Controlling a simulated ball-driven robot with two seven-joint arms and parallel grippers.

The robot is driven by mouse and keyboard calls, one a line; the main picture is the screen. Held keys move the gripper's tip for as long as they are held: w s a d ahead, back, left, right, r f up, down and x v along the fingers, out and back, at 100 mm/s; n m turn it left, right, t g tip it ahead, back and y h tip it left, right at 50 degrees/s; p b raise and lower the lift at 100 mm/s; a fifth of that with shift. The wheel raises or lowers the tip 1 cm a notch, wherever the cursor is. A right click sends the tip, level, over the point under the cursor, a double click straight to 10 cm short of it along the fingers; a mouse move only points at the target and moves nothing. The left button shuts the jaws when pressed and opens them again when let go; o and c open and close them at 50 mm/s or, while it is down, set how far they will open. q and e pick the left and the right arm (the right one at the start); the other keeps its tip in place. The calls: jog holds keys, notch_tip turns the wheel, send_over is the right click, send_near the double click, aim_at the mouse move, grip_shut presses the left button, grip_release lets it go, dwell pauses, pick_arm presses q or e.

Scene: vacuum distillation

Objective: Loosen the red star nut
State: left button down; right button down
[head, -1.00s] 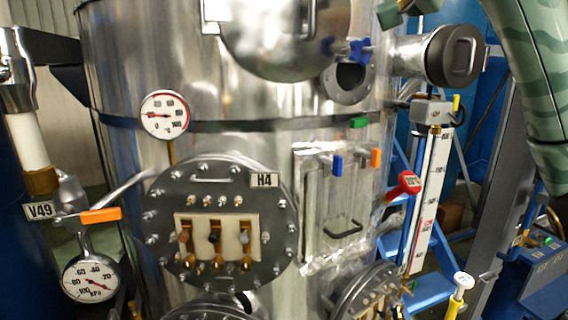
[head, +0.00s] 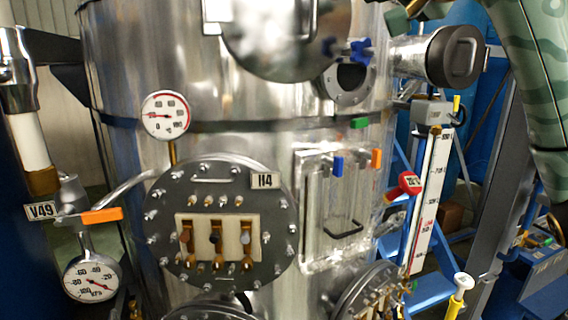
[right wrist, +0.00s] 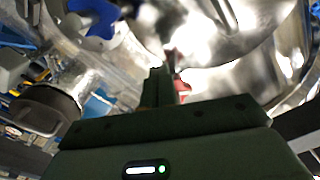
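A small dark red piece (right wrist: 182,84), possibly the red star nut, shows in the right wrist view just right of my fingertips, against the shiny metal. It is mostly hidden and blurred, and I cannot tell whether the fingers touch it. My right gripper (right wrist: 160,80) points up toward the metal door, its fingers close together. In the head view only part of the right gripper (head: 402,18) shows at the top edge, right of the round door (head: 275,40). I cannot make out a red star nut in the head view. My left gripper is not in view.
A blue star nut (head: 360,50) sits right of the round door, above an open port (head: 350,82). A capped side pipe (head: 455,55) sticks out to the right. A flanged panel (head: 150,235), a dial gauge (head: 165,114) and a red-handled part (head: 409,183) are lower down.

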jog(key=shift+d+f, duration=0.1)
jog(key=shift+f, duration=0.3)
jog(key=shift+s+d+b, duration=0.15)
jog(key=shift+s+b, duration=0.15)
jog(key=shift+b, duration=0.15)
jog(key=b+v, duration=0.2)
jog(key=v, duration=0.3)
jog(key=shift+s, duration=0.15)
jog(key=shift+r, duration=0.15)
